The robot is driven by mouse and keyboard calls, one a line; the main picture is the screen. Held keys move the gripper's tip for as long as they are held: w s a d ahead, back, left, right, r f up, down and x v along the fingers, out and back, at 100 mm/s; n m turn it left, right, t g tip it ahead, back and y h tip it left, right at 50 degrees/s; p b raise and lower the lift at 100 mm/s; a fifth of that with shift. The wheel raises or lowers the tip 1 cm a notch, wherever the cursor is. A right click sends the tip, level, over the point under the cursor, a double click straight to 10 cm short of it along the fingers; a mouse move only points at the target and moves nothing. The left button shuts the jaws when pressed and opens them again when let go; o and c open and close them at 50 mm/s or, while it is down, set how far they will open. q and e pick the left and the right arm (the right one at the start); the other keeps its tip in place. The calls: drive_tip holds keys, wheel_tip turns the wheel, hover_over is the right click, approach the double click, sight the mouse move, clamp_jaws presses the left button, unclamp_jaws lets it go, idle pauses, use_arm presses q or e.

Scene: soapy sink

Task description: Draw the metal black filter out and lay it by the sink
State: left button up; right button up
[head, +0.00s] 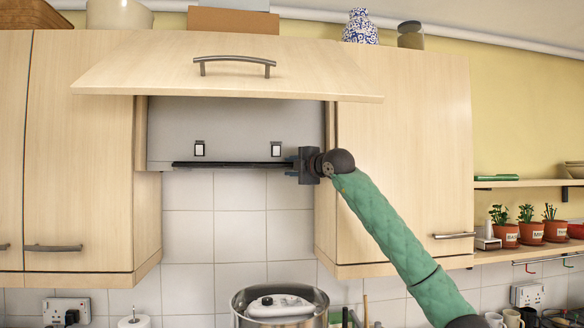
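The black metal filter (228,164) shows edge-on as a thin dark bar along the lower edge of the grey hood panel, under the raised cabinet flap. My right gripper (292,169) reaches in from the right, and its fingers are at the filter's right end. The fingers are small and dark here, so I cannot tell whether they are closed on it. The filter looks about level. My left gripper is not in view. The sink is not in view.
The wooden flap (225,75) sticks out above the hood (235,125). Closed cabinets (80,160) flank it on both sides. A metal pot (280,308) with a white device in it stands below. Potted plants (530,229) line a shelf at right.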

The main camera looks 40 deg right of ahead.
clamp_jaws()
drive_tip(key=shift+s+a, duration=0.1)
drive_tip(key=s+a+b, duration=0.4)
drive_tip(key=s+b, duration=0.1)
drive_tip(key=s, duration=0.2)
drive_tip(key=shift+s+a, duration=0.25)
drive_tip(key=shift+s, duration=0.05)
idle(1.9)
drive_tip(key=o, duration=1.4)
unclamp_jaws()
